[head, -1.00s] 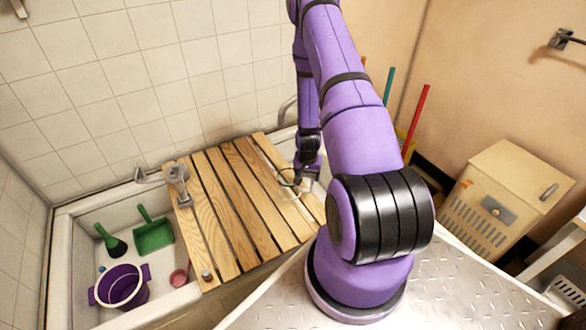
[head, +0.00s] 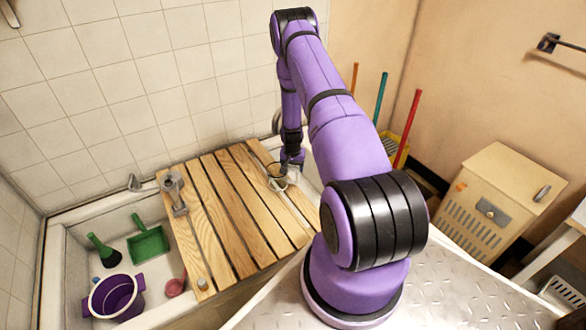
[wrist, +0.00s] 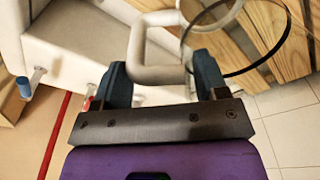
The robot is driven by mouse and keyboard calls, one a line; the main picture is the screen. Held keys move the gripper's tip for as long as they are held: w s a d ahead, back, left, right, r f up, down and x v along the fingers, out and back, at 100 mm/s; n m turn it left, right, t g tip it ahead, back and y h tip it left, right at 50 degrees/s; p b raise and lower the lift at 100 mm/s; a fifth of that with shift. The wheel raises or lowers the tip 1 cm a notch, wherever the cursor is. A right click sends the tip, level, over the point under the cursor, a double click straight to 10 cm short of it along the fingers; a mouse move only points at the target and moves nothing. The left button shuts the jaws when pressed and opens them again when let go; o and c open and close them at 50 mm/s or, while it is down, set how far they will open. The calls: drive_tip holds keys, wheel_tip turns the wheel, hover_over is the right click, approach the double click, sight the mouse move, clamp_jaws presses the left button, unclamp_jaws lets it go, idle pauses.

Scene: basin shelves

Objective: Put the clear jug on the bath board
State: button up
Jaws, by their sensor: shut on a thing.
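The clear jug (head: 277,178) is see-through with a dark rim and shows at the right end of the bath board in the head view. The bath board (head: 215,210) is made of pale wooden slats and lies across the tub. My gripper (head: 291,166) is at the jug's right side. In the wrist view, the blue fingers of my gripper (wrist: 161,73) are on either side of the jug's pale grey handle (wrist: 150,74), shut on it. The jug's dark rim (wrist: 242,72) shows above board slats. Whether its base touches the board, I cannot tell.
A grey metal fitting (head: 176,190) and a small round object (head: 203,284) are on the board's left side. The tub holds a purple bucket (head: 117,296), green dustpan (head: 148,241), green brush (head: 103,251) and pink scoop (head: 175,287). The board's middle slats are clear.

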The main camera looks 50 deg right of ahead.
drive_tip(key=shift+f, duration=0.45)
drive_tip(key=o, duration=1.2)
drive_tip(key=shift+s+a+r, duration=0.1)
drive_tip(key=shift+a+r, duration=0.05)
drive_tip(key=shift+r, duration=1.15)
drive_tip(key=shift+s+a+r, duration=0.1)
drive_tip(key=shift+r, duration=1.2)
drive_tip(key=shift+s+a+r, duration=0.1)
drive_tip(key=shift+a+r, duration=0.05)
drive_tip(key=shift+r, duration=1.15)
